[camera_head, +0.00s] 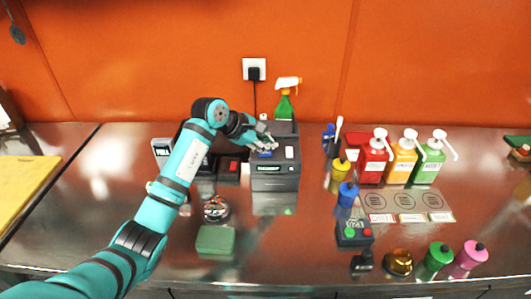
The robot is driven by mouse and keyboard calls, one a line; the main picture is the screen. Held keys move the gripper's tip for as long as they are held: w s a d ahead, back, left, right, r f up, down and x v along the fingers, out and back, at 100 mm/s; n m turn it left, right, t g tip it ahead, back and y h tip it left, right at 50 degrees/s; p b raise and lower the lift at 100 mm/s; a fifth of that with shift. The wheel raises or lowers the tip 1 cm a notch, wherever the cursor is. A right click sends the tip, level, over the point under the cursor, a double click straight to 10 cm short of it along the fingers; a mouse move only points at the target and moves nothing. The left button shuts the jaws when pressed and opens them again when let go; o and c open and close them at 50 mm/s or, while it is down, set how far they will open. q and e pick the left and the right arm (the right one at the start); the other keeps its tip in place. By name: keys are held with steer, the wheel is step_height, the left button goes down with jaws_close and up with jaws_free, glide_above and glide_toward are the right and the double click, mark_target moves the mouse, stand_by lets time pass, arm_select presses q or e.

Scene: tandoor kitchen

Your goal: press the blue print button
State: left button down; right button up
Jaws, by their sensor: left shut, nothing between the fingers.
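A dark grey printer (275,183) stands on the steel counter near the back wall. The blue print button (264,154) shows on its top, left of a white part. My left gripper (270,147) is shut and empty, with its fingertips over the printer top right by the blue button. I cannot tell whether the fingertips touch the button; the gripper partly hides that area. My left arm reaches in from the lower left. My right gripper is not in view.
A green spray bottle (285,105) stands behind the printer. Red (372,163), orange (403,162) and green (429,165) pump bottles stand to the right. A green block (215,240) lies in front.

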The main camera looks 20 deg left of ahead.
mark_target(266, 154)
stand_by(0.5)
arm_select(q)
steer(key=shift+f+b, duration=0.45)
steer(key=shift+b, duration=0.05)
steer(key=shift+f+b, duration=0.4)
stand_by(0.4)
steer(key=shift+r, duration=0.1)
steer(key=shift+r+p, duration=0.35)
steer(key=shift+r, duration=0.4)
steer(key=shift+r+p, duration=1.3)
steer(key=shift+r, duration=1.25)
steer(key=shift+f, duration=0.1)
